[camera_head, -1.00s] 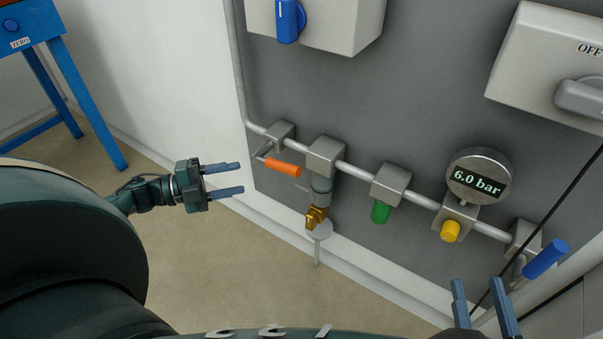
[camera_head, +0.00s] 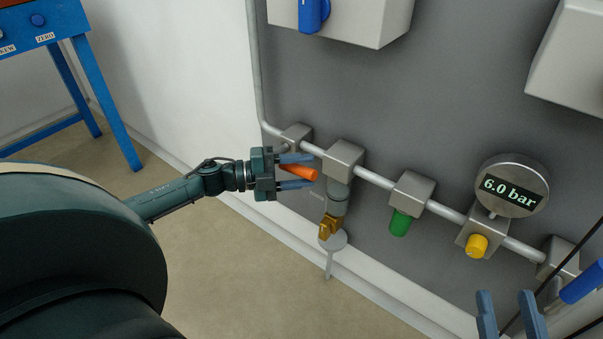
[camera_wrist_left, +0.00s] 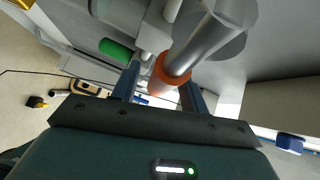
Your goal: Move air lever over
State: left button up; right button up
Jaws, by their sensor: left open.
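The air line on the grey panel has an orange-handled lever (camera_head: 298,172) at its left end valve block (camera_head: 296,136). My left gripper (camera_head: 296,171) is open, with its two fingers above and below the orange handle. In the left wrist view the orange handle (camera_wrist_left: 174,70) shows between the fingers (camera_wrist_left: 162,88), partly hidden by its metal arm; I cannot tell if a finger touches it. A blue-handled lever (camera_head: 583,282) sits at the right end of the line. My right gripper (camera_head: 506,304) shows at the bottom right, fingers apart, near that blue lever.
Along the pipe are a brass drain fitting (camera_head: 330,227), a green part (camera_head: 400,223), a yellow knob (camera_head: 477,245) and a gauge (camera_head: 512,185) reading 6.0 bar. A grey box with a blue switch (camera_head: 312,14) is above.

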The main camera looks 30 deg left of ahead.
pick_arm(q)
jog(key=shift+w+d, duration=0.1)
jog(key=shift+c, duration=0.2)
grip_shut()
dwell(0.4)
